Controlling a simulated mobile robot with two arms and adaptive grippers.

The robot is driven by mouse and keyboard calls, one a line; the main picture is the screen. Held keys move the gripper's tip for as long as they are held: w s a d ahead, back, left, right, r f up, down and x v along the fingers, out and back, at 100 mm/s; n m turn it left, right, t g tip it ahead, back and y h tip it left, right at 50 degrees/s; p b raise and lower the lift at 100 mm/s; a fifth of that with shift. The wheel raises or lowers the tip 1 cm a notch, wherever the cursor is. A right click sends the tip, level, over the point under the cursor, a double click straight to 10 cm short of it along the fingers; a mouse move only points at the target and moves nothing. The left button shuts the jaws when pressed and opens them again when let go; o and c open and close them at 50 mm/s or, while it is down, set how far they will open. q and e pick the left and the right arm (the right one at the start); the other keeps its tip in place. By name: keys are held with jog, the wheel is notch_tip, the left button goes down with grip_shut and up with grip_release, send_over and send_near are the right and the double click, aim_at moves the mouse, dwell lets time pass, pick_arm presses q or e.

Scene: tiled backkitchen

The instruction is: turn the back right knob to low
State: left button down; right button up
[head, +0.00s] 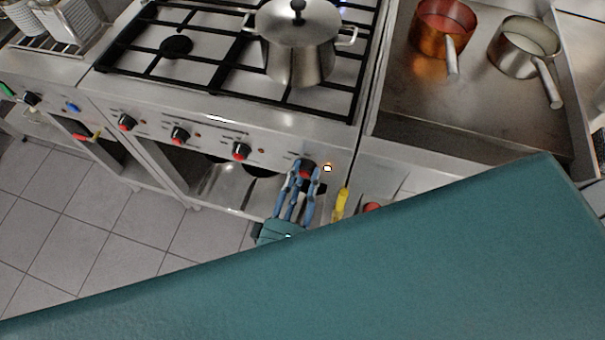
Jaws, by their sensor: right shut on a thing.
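The stove front panel carries a row of red-and-black knobs. The rightmost knob (306,168) is between the blue fingers of my right gripper (303,174), which is shut on it. The fingers hide part of the knob, so its pointer setting cannot be read. The left gripper is not in view.
A steel lidded pot (298,45) stands on the black-grated hob (226,92). A copper pan (443,25) and a steel pan (524,48) are on the counter at right. A yellow handle (341,204) is right of my gripper. The tiled floor (80,225) at left is clear.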

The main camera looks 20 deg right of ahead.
jog(key=n, duration=0.2)
jog(key=n+p, duration=0.1)
jog(key=n, duration=0.1)
jog(key=shift+s+d+f+n, duration=0.1)
jog(key=shift+s+f+n, duration=0.05)
jog(key=shift+n, duration=0.15)
jog(key=shift+n+p, duration=0.85)
jog(key=shift+n, duration=1.05)
jog(key=o, duration=1.1)
jog(key=shift+o, duration=0.2)
